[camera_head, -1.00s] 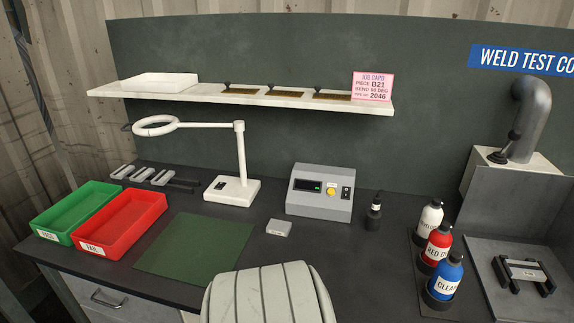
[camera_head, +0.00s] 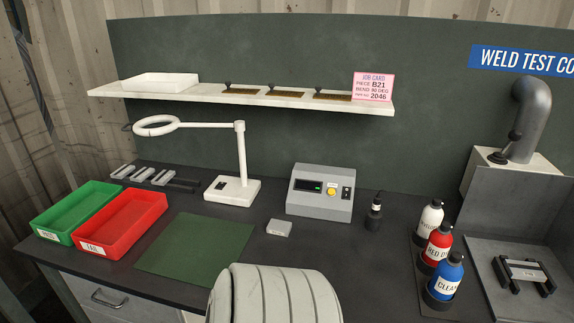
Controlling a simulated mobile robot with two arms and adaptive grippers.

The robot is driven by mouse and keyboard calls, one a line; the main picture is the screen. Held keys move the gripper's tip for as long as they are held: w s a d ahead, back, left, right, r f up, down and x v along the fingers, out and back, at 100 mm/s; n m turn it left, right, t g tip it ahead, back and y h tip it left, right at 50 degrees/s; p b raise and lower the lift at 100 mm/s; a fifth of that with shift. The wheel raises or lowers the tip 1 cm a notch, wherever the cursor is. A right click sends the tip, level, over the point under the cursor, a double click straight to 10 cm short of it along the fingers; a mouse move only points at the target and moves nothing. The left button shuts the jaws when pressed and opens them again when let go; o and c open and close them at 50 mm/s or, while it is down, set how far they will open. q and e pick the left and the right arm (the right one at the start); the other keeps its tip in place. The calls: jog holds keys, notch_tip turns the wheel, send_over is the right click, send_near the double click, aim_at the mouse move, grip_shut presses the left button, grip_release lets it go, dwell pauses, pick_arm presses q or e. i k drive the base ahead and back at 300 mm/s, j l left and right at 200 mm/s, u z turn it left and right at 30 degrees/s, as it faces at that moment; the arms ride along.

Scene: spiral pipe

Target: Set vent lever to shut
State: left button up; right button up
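The vent lever is most likely the small black lever (camera_head: 508,148) at the foot of the grey vent pipe (camera_head: 534,110), at the right of the head view. It slants up and to the right from a dark pivot on the pale top of the grey booth (camera_head: 490,195). I cannot read any open or shut marking by it. Neither gripper is in view, and nothing touches the lever. A pale ribbed arm part of mine fills the bottom middle.
Red, white and blue-labelled bottles (camera_head: 438,245) stand left of the booth. A grey control box (camera_head: 320,193), ring lamp (camera_head: 236,190), green mat (camera_head: 195,248) and red and green trays (camera_head: 122,224) occupy the bench. A bracket (camera_head: 524,273) lies in the booth.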

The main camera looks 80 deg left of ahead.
aim_at(515, 135)
jog(key=l+u, duration=0.1)
jog(key=u, duration=1.25)
